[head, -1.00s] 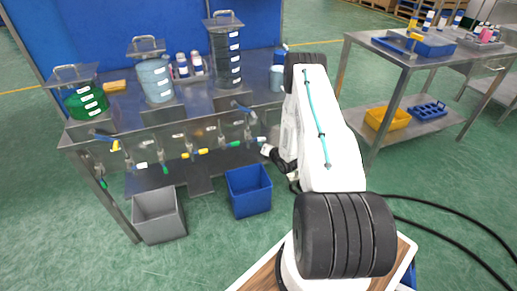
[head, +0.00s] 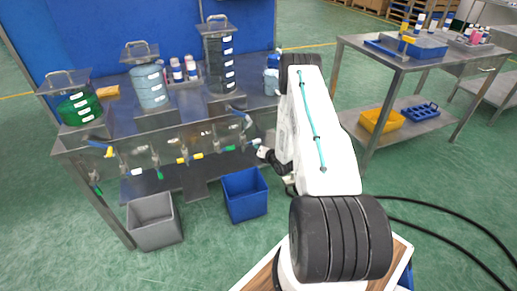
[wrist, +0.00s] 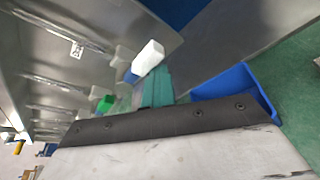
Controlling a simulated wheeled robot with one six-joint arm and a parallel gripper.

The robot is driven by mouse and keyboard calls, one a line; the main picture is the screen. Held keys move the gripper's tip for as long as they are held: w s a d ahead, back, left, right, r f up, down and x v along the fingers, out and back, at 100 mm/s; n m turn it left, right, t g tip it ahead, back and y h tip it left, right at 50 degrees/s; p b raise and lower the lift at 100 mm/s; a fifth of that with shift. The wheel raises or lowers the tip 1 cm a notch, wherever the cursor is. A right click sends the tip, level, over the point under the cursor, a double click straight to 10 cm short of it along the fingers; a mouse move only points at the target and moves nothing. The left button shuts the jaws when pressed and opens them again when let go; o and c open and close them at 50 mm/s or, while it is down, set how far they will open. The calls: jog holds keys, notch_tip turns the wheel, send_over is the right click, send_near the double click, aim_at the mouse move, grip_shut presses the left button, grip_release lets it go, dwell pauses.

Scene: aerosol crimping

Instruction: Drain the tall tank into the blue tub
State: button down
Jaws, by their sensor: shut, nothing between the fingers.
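The tall tank (head: 220,58) stands at the right of the back bench. It is clear-walled with a lid handle, white labels and dark liquid. The blue tub (head: 245,195) stands on the floor in front of the bench, below the tall tank's side; its rim also shows in the wrist view (wrist: 236,84). My gripper (head: 262,153) is low at the bench's right front, above and right of the tub, shut and empty. Its fingertips are small in the head view. A white-ended handle (wrist: 148,57) is close ahead in the wrist view, apparently not gripped.
A green tank (head: 80,107) and a pale blue tank (head: 149,86) stand left on the bench (head: 185,118). Taps with coloured handles line its front. A grey tub (head: 154,222) stands left of the blue one. A second table (head: 440,68) is right; floor lies between.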

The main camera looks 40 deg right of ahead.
jog(key=shift+d+r, duration=0.1)
jog(key=shift+d, duration=0.05)
notch_tip(320, 180, down, 5)
jog(key=s+a+r, duration=0.4)
jog(key=s, duration=0.4)
jog(key=shift+s, duration=0.4)
